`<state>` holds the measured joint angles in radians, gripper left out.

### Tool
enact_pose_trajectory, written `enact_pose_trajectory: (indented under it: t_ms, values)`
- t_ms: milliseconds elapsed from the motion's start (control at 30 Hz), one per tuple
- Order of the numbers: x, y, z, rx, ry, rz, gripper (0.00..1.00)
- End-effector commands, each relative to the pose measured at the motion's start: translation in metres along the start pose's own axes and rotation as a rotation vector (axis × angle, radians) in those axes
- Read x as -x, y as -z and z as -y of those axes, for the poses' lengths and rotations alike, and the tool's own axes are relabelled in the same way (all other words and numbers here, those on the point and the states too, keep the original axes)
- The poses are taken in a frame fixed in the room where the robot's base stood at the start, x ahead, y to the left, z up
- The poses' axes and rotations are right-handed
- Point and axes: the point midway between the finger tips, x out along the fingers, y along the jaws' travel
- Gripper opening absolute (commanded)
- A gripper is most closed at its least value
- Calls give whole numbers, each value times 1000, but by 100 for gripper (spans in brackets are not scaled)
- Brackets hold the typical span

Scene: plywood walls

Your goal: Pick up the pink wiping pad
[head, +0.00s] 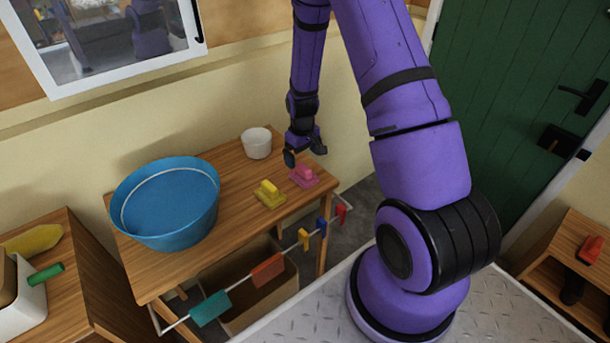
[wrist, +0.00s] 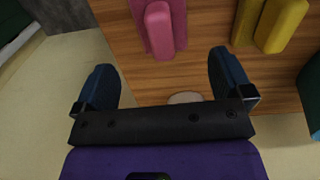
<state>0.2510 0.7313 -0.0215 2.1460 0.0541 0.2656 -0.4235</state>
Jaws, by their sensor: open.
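The pink wiping pad (head: 303,176) lies on the wooden table near its right end, with a raised pink handle on top. In the wrist view the pink pad (wrist: 160,28) is at the top, ahead of the fingertips. My gripper (head: 305,155) is open and empty, just behind and above the pad. In the wrist view its two dark fingers (wrist: 160,78) are spread apart, and the pad lies roughly in line with the gap between them. I cannot tell the exact height of the fingers above the table.
A yellow pad (head: 269,194) lies left of the pink one. A white cup (head: 257,143) stands at the table's back, and a large blue basin (head: 166,203) fills the left side. A rail with coloured clips (head: 268,270) runs along the table's front (head: 145,287).

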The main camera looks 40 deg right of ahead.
Motion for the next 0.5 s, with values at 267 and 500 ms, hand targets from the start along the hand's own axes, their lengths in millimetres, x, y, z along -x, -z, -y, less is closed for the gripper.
enact_pose_trajectory:
  t_ms: [267, 500]
  values:
    - [-22, 0, 0, 0, 0, 0, 98]
    - [-50, -7, 2, -1, 1, 2, 98]
